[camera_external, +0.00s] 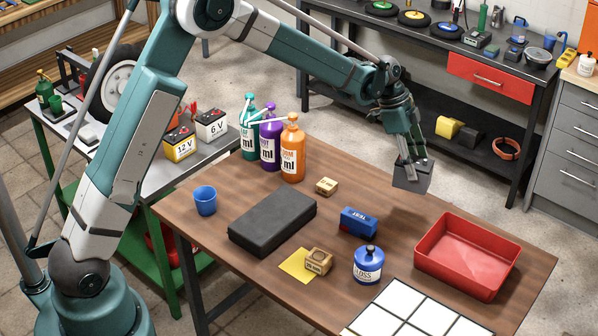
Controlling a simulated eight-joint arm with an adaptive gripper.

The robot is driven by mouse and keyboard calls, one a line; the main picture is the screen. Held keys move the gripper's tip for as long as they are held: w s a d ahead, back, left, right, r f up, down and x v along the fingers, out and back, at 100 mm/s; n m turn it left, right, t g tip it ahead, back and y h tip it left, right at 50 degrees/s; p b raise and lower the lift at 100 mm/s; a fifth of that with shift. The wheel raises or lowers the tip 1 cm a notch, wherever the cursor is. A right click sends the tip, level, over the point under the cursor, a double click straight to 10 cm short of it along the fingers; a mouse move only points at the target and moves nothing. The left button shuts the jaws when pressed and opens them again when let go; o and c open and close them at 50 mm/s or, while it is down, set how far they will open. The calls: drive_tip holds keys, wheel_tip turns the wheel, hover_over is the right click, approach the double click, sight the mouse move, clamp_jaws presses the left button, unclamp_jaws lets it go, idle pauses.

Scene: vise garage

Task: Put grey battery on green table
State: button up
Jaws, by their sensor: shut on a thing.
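My gripper (412,165) is shut on a dark grey block (411,177) and holds it above the far right part of the brown wooden table (350,180). I cannot read any label on the block, so I cannot tell for sure that it is the grey battery. The green table (205,155), with a grey top and green frame, stands at the left, partly hidden by my arm. A yellow 12 V battery (179,146) and a whitish-grey 6 V battery (211,126) stand on it.
Teal, purple and orange bottles (292,148) stand at the wooden table's far left edge. A black case (273,222), blue cup (205,200), blue box (359,221), blue jar (368,264) and red tray (466,258) are also there. Free room shows on the green table's right end.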

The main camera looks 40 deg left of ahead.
drive_tip(key=s+a+n+t+y+p, duration=0.1)
drive_tip(key=s+a+n, duration=0.3)
drive_tip(key=a, duration=0.4)
drive_tip(key=s+a+n+t+y+p, duration=0.1)
drive_tip(key=s+a+n, duration=0.3)
drive_tip(key=a, duration=0.5)
drive_tip(key=s+a+n+t+y+p, duration=0.1)
drive_tip(key=s+a+n+y+p, duration=0.1)
drive_tip(key=s+a+n, duration=0.2)
drive_tip(key=a+n, duration=0.3)
drive_tip(key=a, duration=0.2)
drive_tip(key=shift+s+f, duration=0.2)
drive_tip(key=shift+s, duration=0.2)
drive_tip(key=shift+r, duration=0.1)
